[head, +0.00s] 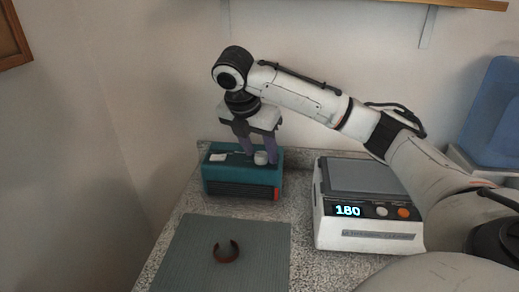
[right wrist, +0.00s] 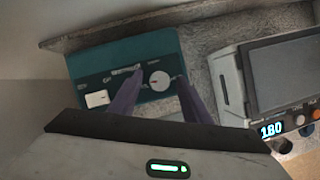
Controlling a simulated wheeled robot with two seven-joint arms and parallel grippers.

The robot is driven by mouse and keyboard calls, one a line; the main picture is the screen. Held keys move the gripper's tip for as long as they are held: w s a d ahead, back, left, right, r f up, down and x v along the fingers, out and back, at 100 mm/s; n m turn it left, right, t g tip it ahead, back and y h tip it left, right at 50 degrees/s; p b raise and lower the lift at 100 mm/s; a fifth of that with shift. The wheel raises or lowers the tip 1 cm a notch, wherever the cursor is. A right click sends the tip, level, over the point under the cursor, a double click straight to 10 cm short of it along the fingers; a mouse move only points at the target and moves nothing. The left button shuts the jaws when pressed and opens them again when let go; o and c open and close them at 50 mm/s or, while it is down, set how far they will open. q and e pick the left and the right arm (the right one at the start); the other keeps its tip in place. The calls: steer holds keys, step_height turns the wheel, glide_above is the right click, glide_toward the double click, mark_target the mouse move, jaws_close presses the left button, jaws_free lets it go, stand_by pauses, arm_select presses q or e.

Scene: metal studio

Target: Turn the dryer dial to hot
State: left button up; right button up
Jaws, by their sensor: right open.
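The dryer is a teal box (head: 225,178) on the counter against the wall; it also shows in the right wrist view (right wrist: 92,68). Its top carries a pale round dial (head: 260,158), which also shows in the right wrist view (right wrist: 159,80). My right gripper (head: 260,160) points down over the dryer, open, with a finger on either side of the dial. In the right wrist view, gaps show between the dial and both fingertips (right wrist: 158,76). I cannot read the dial's setting. My left gripper is not in view.
A white ultrasonic cleaner (head: 367,238) with a lit "180" display stands to the right, below my right arm. A brown open ring (head: 226,251) lies on a grey-green mat (head: 190,255) in front. A blue container (head: 492,115) is at far right.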

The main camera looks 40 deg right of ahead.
steer(key=c, duration=1)
steer(key=shift+c, duration=0.2)
